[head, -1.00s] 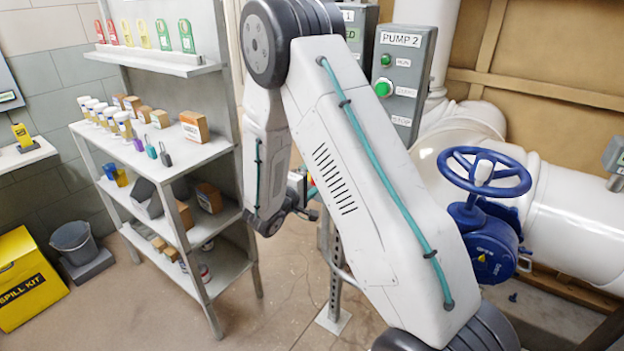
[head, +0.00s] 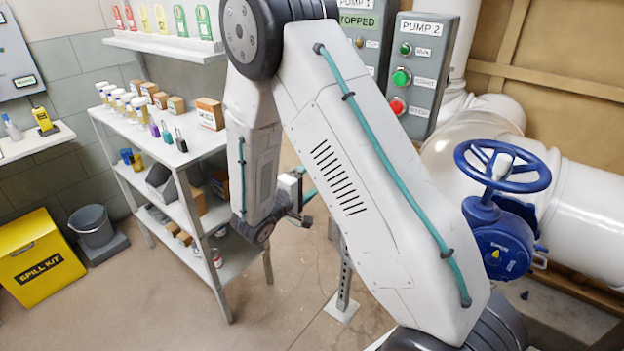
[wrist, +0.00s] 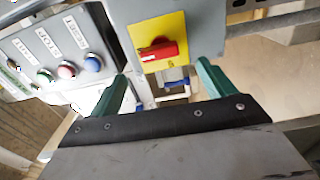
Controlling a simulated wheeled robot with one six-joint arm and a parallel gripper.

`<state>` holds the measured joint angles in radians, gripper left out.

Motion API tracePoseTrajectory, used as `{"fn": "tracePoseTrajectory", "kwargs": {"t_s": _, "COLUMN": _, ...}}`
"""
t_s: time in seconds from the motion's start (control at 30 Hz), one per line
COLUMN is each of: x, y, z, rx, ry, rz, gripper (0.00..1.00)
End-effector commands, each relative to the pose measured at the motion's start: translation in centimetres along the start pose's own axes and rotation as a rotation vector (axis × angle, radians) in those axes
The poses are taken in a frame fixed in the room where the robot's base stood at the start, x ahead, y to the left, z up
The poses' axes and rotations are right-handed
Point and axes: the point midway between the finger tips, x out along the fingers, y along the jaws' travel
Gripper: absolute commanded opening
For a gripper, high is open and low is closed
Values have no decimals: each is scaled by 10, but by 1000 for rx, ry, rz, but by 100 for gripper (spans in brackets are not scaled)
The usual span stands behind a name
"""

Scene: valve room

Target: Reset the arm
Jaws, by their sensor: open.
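My arm fills the middle of the head view and is raised and bent, with its forearm hanging down in front of the shelf unit. My gripper (wrist: 162,84) is open in the wrist view, with two green fingers apart and nothing between them. Beyond the fingers is a grey box with a yellow plate (wrist: 173,33) and a red rotary handle (wrist: 158,50). In the head view my gripper end is small and partly hidden behind the forearm.
A button panel (wrist: 45,50) with blue, red and green buttons is left in the wrist view. In the head view are a PUMP 2 box (head: 420,62), a blue handwheel (head: 503,166), a shelf unit (head: 165,150), a yellow spill kit (head: 38,258) and a bucket (head: 94,226). Floor is clear in front.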

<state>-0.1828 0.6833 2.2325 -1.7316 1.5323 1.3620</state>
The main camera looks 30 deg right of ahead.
Motion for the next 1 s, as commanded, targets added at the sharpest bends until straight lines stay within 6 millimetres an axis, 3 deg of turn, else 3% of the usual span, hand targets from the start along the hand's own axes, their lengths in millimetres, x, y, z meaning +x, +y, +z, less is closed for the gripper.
{"fn": "tracePoseTrajectory", "kwargs": {"t_s": 0.33, "x": 0, "y": 0, "z": 0, "rx": -7, "ry": 0, "rz": 0, "gripper": 82}}
{"fn": "tracePoseTrajectory", "kwargs": {"t_s": 0.47, "x": 0, "y": -2, "z": 2, "rx": -84, "ry": -10, "rz": -11, "gripper": 82}}
{"fn": "tracePoseTrajectory", "kwargs": {"t_s": 0.6, "x": -3, "y": -15, "z": 36, "rx": -270, "ry": -131, "rz": -92, "gripper": 82}}
{"fn": "tracePoseTrajectory", "kwargs": {"t_s": 0.67, "x": -7, "y": -12, "z": 54, "rx": -333, "ry": -201, "rz": -145, "gripper": 82}}
{"fn": "tracePoseTrajectory", "kwargs": {"t_s": 1.0, "x": -46, "y": 37, "z": 146, "rx": -450, "ry": -501, "rz": -549, "gripper": 82}}
